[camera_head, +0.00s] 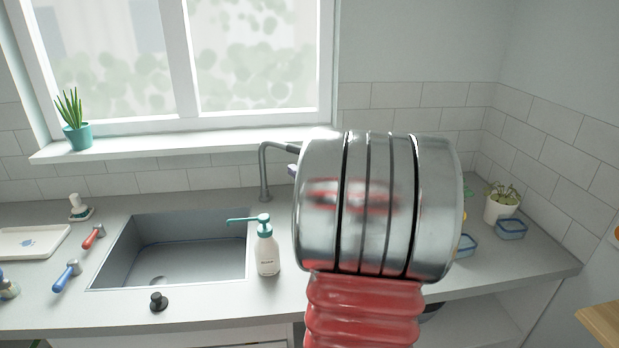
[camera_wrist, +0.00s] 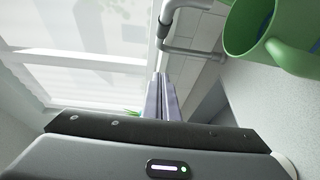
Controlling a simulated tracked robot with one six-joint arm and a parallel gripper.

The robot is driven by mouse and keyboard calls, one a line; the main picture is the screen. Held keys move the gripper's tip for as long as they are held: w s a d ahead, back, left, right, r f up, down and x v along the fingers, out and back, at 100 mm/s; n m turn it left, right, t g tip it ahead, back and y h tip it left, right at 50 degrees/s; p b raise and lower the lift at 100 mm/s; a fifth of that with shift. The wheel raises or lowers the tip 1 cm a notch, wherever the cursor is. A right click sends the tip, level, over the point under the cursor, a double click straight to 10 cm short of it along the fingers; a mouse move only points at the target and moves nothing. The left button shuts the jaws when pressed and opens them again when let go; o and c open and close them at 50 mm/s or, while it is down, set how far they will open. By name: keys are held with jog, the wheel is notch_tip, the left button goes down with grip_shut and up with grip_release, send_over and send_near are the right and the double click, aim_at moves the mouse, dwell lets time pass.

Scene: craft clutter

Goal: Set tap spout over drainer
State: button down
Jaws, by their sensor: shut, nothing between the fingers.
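The grey tap (camera_head: 264,175) stands behind the sink's right rear corner, and its spout points right, away from the basin, until my arm hides it. In the wrist view a grey bent pipe (camera_wrist: 185,48), likely the tap, shows just beyond my gripper (camera_wrist: 160,78). The fingers are together and empty, their tips close to the pipe; I cannot tell whether they touch. In the head view only a small purple bit of my gripper shows beside the spout. I cannot clearly make out a drainer; my arm hides the counter right of the tap.
The sink (camera_head: 190,255) is left of my arm, with a soap bottle (camera_head: 267,252) at its right edge. A green mug (camera_wrist: 265,35) is close at the wrist view's upper right. A white tray (camera_head: 18,254) lies far left. A potted plant (camera_head: 500,205) and blue container (camera_head: 511,229) stand right.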

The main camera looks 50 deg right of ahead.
jog(key=w+a+r+m+g, duration=0.1)
jog(key=a+m+g, duration=0.25)
jog(key=a, duration=0.65)
jog(key=w+a+r+m+g, duration=0.15)
jog(key=a+m, duration=0.35)
jog(key=a, duration=0.5)
jog(key=s+a+f+m+g+y, duration=0.2)
jog(key=s+a, duration=0.6)
jog(key=a, duration=0.5)
jog(key=s+a+f+m+g+y, duration=0.3)
jog(key=s+a+f, duration=0.3)
jog(key=s+a, duration=0.3)
jog(key=a+y, duration=0.1)
jog(key=a, duration=0.3)
jog(key=shift+s+a+f+g+y, duration=0.2)
jog(key=shift+a+f+g+y, duration=0.05)
jog(key=shift+a+g+y, duration=0.1)
jog(key=shift+a, duration=0.1)
